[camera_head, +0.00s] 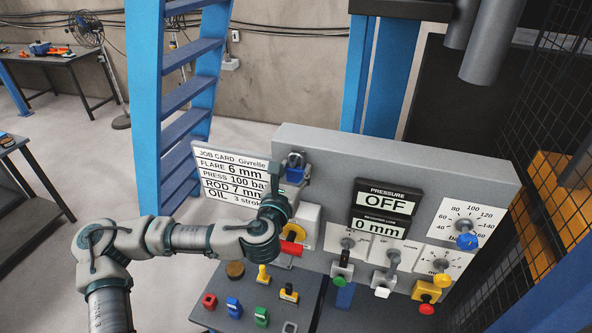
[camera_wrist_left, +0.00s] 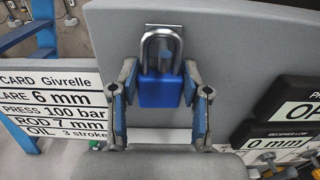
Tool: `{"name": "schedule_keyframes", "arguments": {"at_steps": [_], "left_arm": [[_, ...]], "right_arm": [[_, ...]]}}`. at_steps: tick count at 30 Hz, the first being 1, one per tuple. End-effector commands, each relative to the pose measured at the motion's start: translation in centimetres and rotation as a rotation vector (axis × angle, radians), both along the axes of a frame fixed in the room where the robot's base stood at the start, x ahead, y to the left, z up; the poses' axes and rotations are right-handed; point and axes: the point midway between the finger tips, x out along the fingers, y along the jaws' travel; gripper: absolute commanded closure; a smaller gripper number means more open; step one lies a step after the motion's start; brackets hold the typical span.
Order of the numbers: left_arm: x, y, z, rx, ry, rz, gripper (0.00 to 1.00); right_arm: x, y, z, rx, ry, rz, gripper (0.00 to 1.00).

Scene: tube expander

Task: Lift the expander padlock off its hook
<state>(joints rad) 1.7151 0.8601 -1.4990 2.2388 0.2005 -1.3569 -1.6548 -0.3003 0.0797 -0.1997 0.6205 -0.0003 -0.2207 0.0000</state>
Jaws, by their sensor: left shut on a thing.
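The blue padlock (camera_head: 294,175) with a grey metal shackle is at the upper left of the grey control panel (camera_head: 400,160). In the left wrist view the padlock (camera_wrist_left: 160,91) is upright, and its shackle loops around a short grey hook (camera_wrist_left: 167,47) on the panel face. My left gripper (camera_head: 290,188) reaches up to it from below. In the left wrist view the gripper's two fingers (camera_wrist_left: 160,85) stand on either side of the blue body and are shut on it. The right gripper is in neither view.
A white job card (camera_head: 232,178) stands left of the padlock. Dials, levers and a pressure display (camera_head: 385,200) fill the panel to the right. A bench with small colored parts (camera_head: 235,305) lies in front.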

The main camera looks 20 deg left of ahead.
Motion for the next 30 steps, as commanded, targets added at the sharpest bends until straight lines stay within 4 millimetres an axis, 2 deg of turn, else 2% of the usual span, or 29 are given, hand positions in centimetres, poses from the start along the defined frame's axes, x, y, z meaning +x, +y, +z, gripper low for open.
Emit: {"name": "schedule_keyframes", "arguments": {"at_steps": [13, 30], "left_arm": [[-0.2, 0.0, 0.8, 0.0, -0.001, -0.001, 0.84], [-2.6, 0.1, 1.2, 0.0, 0.0, 0.0, 0.84]], "right_arm": [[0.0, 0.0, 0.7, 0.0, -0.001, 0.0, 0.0], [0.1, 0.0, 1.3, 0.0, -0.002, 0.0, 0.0]]}}
